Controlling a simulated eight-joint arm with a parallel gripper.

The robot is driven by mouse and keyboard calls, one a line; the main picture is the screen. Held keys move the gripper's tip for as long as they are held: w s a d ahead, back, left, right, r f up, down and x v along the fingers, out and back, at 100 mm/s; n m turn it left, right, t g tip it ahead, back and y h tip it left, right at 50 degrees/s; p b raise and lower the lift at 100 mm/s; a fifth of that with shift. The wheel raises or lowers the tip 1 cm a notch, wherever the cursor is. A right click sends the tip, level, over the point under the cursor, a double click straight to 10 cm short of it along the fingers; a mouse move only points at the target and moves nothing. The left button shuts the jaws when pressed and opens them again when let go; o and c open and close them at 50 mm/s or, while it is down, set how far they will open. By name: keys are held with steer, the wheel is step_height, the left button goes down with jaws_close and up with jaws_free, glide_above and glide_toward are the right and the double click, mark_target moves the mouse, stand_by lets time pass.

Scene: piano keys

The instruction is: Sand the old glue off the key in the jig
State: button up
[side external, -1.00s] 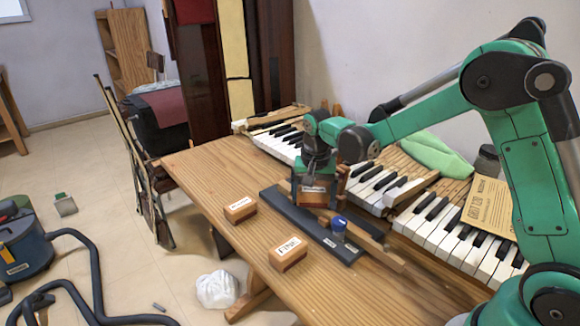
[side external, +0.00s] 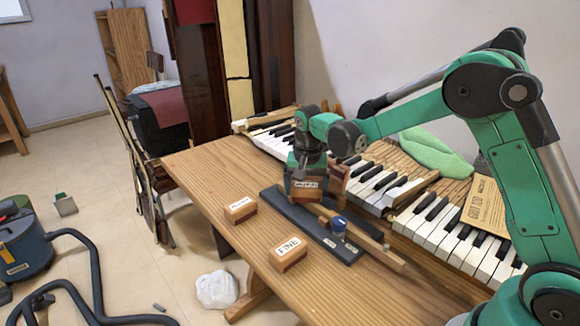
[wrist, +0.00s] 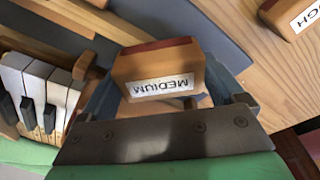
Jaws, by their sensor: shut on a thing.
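My gripper (side external: 306,176) is shut on a wooden sanding block labelled MEDIUM (wrist: 160,75), which also shows in the side view (side external: 305,192). The block is over the far end of the dark jig (side external: 343,255), close above it or on it; I cannot tell which. A long wooden key (side external: 376,249) lies along the jig, with a blue-topped clamp knob (side external: 338,225) beside it. The key's far end is partly hidden by the block and gripper. I cannot make out any glue.
Two other blocks, ROUGH (side external: 240,209) and FINE (side external: 288,254), stand on the table (side external: 200,160) left of the jig. Piano keys (side external: 440,222) run along the right side, with a green cloth (side external: 437,153) and paper (side external: 484,205) behind.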

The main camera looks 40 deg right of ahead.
steer(key=shift+w, duration=3.05)
step_height(320, 180, up, 8)
